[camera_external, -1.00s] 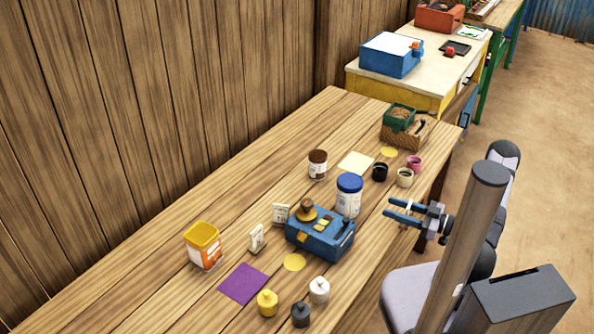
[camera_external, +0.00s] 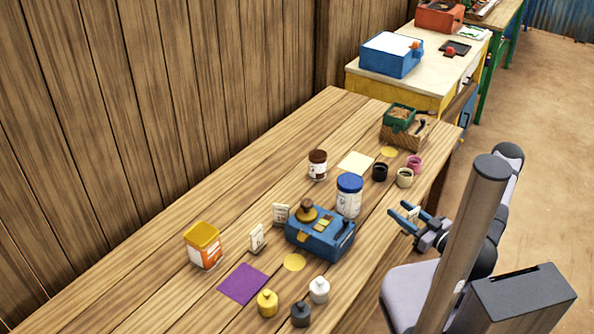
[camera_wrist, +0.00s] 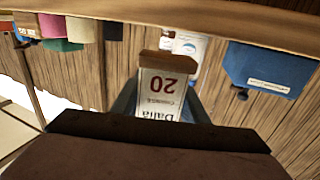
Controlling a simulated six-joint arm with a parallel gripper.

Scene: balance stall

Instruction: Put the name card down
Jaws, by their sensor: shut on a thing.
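The name card (camera_wrist: 164,92) is white with a brown foot. In the wrist view it appears upside down, reading "Dalia" and a red 20. My gripper (camera_external: 398,208) is shut on it, with a blue finger on either side. In the external view the card (camera_external: 410,217) shows as a small pale patch between the fingers. My gripper holds it at the table's right edge, right of the white jar with the blue lid; its exact height above the table is hard to tell. Two similar white cards (camera_external: 257,238) (camera_external: 281,214) stand on the table left of the blue scale.
The blue scale (camera_external: 325,240) and blue-lidded jar (camera_external: 348,197) stand left of my gripper. Small black (camera_external: 380,172), cream (camera_external: 405,178) and pink (camera_external: 415,163) pots stand behind it. A purple mat (camera_external: 243,284) and a yellow disc (camera_external: 294,262) lie near the front. The table's back left is bare.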

